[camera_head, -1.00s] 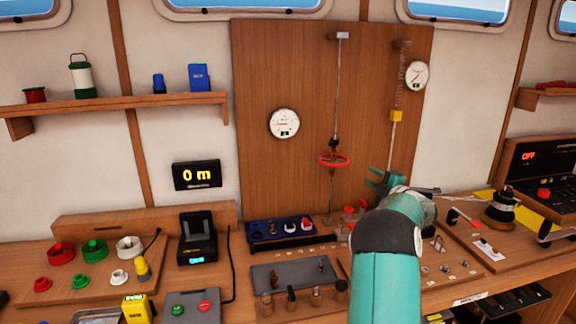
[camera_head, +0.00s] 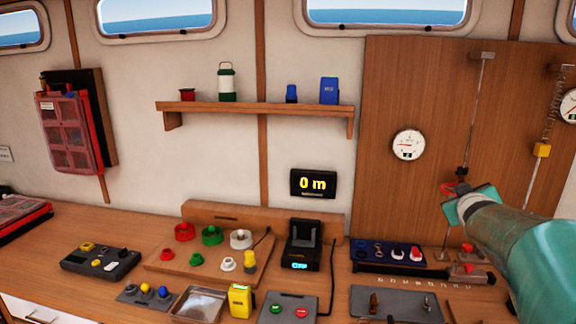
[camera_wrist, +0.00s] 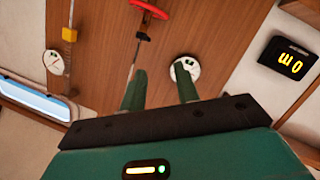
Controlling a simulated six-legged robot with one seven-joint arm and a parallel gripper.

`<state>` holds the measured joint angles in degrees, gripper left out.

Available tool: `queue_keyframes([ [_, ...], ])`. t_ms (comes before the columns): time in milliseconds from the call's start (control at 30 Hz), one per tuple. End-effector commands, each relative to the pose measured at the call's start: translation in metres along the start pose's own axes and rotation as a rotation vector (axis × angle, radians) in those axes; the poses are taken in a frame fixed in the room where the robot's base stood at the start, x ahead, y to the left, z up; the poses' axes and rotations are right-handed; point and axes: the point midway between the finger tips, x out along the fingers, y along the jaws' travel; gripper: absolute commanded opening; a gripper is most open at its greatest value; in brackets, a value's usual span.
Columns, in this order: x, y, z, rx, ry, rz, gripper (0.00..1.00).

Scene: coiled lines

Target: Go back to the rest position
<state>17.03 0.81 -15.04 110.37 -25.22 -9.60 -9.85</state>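My gripper (camera_wrist: 162,90) shows in the wrist view with its two green fingers apart and nothing between them. The fingers are hidden there. The arm is raised above the bench.
The wooden bench (camera_head: 60,225) carries a charger (camera_head: 303,245), reels, a yellow device (camera_head: 240,300), a metal tray (camera_head: 198,305) and a blue tray (camera_head: 365,251). A display reading 0 m (camera_head: 313,184) and a shelf (camera_head: 260,106) are on the wall. The bench's left part has free room.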

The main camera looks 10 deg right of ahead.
Motion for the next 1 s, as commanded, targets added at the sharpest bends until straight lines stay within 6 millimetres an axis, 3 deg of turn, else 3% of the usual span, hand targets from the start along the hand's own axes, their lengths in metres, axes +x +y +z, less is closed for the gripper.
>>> queue_keyframes([
  [33,-0.022,-0.018,-0.006,0.042,-0.029,-0.036,0.31],
  [267,-0.123,-0.106,0.003,0.199,-0.231,-0.234,0.31],
  [500,-0.248,-0.195,0.039,0.265,-0.465,-0.459,0.31],
  [633,-0.310,-0.229,0.067,0.262,-0.584,-0.559,0.31],
  [700,-0.333,-0.240,0.079,0.256,-0.633,-0.595,0.31],
  [800,-0.352,-0.249,0.090,0.250,-0.675,-0.623,0.31],
  [1000,-0.357,-0.251,0.094,0.247,-0.692,-0.631,0.31],
])
